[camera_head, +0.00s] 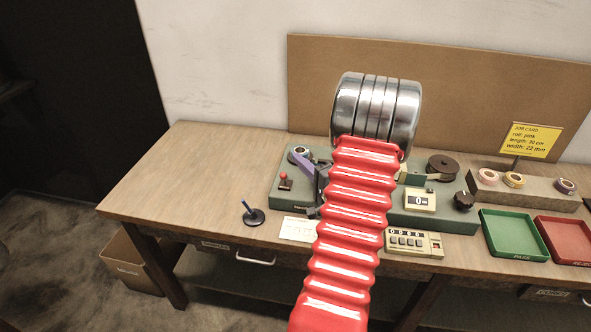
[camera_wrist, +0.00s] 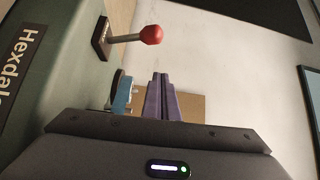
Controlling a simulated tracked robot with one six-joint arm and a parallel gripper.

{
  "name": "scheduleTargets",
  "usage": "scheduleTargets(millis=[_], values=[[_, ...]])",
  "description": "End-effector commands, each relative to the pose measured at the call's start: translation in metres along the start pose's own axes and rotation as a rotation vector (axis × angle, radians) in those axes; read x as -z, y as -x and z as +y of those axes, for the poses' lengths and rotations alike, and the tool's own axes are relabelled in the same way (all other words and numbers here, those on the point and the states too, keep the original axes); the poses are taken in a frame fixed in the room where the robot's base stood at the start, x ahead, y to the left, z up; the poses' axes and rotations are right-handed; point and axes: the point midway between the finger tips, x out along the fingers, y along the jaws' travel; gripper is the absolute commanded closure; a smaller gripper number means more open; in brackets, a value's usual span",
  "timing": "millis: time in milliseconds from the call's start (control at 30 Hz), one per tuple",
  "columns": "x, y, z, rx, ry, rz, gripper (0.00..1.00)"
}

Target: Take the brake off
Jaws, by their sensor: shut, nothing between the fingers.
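The brake lever, a short metal rod with a red ball knob (camera_head: 283,176), stands on a dark square plate at the left end of the green winding machine (camera_head: 440,221). In the wrist view the red knob (camera_wrist: 151,35) and its rod show clearly above the fingers. My gripper (camera_head: 295,156) has purple fingers pressed together with nothing between them; they also show in the wrist view (camera_wrist: 160,76). The fingertips are apart from the knob, just right of and beyond it in the head view. My red ribbed arm hides the machine's middle.
A dark stand with an upright pin (camera_head: 252,214) is on the bench left of the machine. A counter box (camera_head: 413,242) sits in front. Green (camera_head: 514,236) and red (camera_head: 568,240) trays lie right. The bench's left end is clear.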

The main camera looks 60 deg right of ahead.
Motion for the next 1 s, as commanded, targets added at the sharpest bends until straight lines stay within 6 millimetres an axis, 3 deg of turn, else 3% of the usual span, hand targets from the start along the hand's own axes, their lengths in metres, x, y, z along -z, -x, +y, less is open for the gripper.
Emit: scheduleTargets(millis=[600,1000], values=[[0.004,0.080,0.029,-0.002,-0.001,-0.002,1.00],[0.003,0.092,0.033,0.000,0.000,-0.006,1.00]])
